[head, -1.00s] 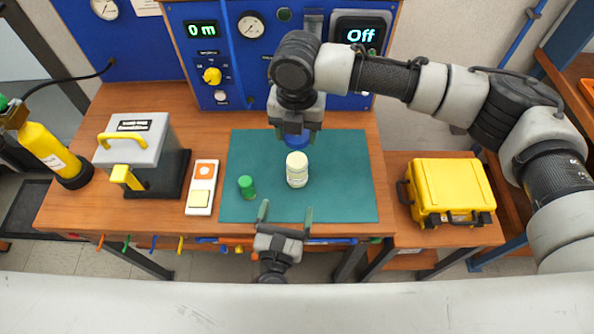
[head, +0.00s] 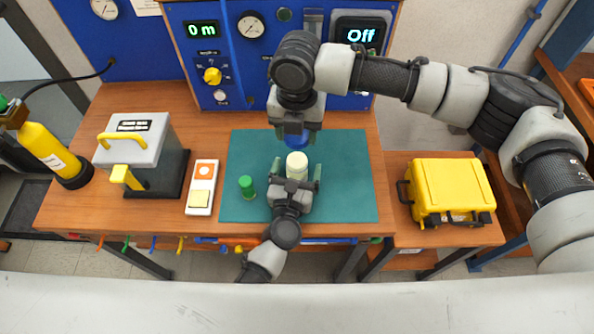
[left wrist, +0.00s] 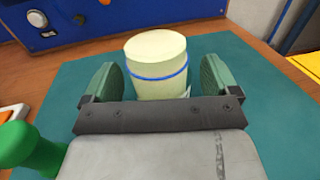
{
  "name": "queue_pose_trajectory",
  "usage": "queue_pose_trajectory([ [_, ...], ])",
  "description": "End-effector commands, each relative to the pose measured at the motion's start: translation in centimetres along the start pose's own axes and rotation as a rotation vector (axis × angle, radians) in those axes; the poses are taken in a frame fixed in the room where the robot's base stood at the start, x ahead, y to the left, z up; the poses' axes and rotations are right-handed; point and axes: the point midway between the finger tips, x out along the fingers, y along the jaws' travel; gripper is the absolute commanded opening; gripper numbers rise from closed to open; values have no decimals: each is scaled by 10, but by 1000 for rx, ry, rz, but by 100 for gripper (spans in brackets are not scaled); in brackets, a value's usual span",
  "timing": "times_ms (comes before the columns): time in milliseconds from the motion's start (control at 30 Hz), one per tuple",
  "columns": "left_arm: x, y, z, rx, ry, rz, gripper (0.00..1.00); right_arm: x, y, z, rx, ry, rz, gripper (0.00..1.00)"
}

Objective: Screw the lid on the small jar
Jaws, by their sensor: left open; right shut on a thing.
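The small jar (head: 297,160) is cream-coloured and stands upright on the green mat (head: 345,190). In the left wrist view the jar (left wrist: 157,58) shows a thin blue ring around it. My left gripper (head: 297,172) is open, with one finger on each side of the jar; in the left wrist view (left wrist: 158,82) gaps show between the fingers and the jar. My right gripper (head: 294,130) is shut on a blue round thing (head: 297,142), apparently the lid, just behind the jar. The right fingertips are mostly hidden.
Further left are a switch box (head: 201,188) and a grey box with yellow handles (head: 136,140). The mat's right part is clear. A yellow case (head: 450,190) lies at right.

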Motion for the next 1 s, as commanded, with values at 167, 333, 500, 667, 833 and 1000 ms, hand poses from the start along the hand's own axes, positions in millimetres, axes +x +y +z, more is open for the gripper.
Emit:
queue_pose_trajectory([
  [167,8,0,0,0,0,0,89,0,0,0,0,0,0,31],
  [333,9,0,0,0,0,0,89,0,0,0,0,0,0,31],
  [500,8,0,0,0,0,0,77,0,0,0,0,0,0,31],
  [667,8,0,0,0,0,0,53,0,0,0,0,0,0,31],
  [833,8,0,0,0,0,0,27,0,0,0,0,0,0,31],
  [1000,8,0,0,0,0,0,17,2,0,0,0,1,0,31],
])
